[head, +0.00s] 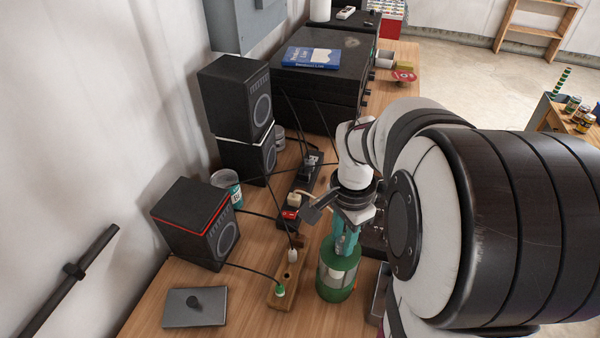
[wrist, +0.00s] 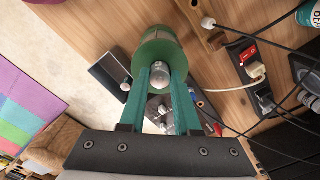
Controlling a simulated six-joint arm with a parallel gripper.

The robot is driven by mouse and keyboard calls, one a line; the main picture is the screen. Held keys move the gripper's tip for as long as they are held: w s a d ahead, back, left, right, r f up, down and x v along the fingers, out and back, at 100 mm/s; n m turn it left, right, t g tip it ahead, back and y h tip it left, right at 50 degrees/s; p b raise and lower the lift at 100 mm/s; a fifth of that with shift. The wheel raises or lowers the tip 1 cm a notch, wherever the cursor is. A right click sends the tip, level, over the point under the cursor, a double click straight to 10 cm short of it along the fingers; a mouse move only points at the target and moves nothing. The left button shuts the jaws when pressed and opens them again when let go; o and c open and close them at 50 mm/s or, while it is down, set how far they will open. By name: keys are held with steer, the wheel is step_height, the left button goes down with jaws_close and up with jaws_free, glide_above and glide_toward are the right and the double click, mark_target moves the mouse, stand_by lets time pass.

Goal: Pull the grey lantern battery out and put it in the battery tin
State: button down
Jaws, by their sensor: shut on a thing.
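The green lantern (head: 338,276) stands upright on the bench, and its green body also shows in the wrist view (wrist: 158,42). My gripper (head: 345,246) points down into the lantern's top with its teal fingers. In the wrist view the fingers (wrist: 160,70) are closed on a rounded grey piece, which appears to be the lantern battery (wrist: 160,78). The rest of the battery is hidden by the fingers and lantern. A white tin with a teal label (head: 228,190) stands between the speakers; it may be the battery tin, but its lettering is not fully readable.
A wooden socket block (head: 272,298) with plugs and cables sits just left of the lantern. A power strip (head: 290,212) with a red switch lies behind. Black speakers (head: 197,225) line the wall. A grey plate (head: 195,307) lies at front left.

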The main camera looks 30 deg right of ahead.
mark_target(343, 240)
steer(key=shift+r, duration=0.25)
steer(key=shift+r, duration=1.55)
